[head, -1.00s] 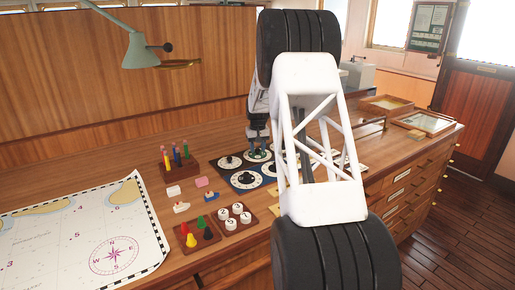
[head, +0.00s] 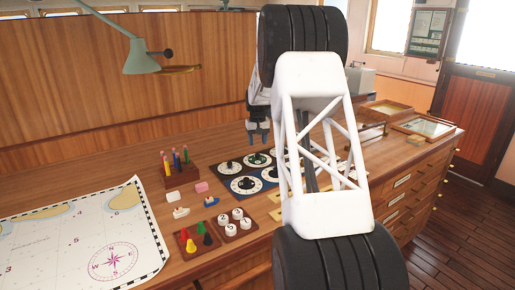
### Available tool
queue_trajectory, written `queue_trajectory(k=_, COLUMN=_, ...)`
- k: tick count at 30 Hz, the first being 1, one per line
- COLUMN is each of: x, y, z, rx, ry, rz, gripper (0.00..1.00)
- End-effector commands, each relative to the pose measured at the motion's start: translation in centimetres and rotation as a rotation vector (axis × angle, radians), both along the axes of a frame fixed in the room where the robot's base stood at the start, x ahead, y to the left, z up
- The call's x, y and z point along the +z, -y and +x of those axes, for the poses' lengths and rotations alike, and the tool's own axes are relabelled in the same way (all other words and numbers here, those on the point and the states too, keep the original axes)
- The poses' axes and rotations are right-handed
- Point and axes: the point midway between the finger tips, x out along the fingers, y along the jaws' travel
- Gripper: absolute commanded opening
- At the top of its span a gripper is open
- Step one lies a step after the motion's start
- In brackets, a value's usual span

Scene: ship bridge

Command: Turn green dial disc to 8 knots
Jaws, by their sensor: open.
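A board of round dials lies on the desk in the middle of the head view, with black knobs on pale discs. The dial with a greenish centre (head: 257,160) is in its back row; its markings are too small to read, so I cannot tell which number it points to. My gripper (head: 258,140) is above and just behind this dial, pointing down, with its two blue-grey fingertips apart and nothing between them. A gap shows between the fingertips and the dial. My white arm link hides the right part of the dial board.
A chart (head: 85,235) covers the left desk. A green lamp (head: 140,58) hangs behind.

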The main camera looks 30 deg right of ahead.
Motion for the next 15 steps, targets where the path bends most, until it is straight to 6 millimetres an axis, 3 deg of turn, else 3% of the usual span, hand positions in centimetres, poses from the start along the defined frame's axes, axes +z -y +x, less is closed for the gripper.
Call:
queue_trajectory(k=6, x=1.7, y=0.0, z=0.0, rx=0.0, ry=0.001, rz=0.0, gripper=0.51)
queue_trajectory(k=15, x=1.9, y=0.0, z=0.0, rx=0.0, ry=0.0, rz=0.0, gripper=0.51)
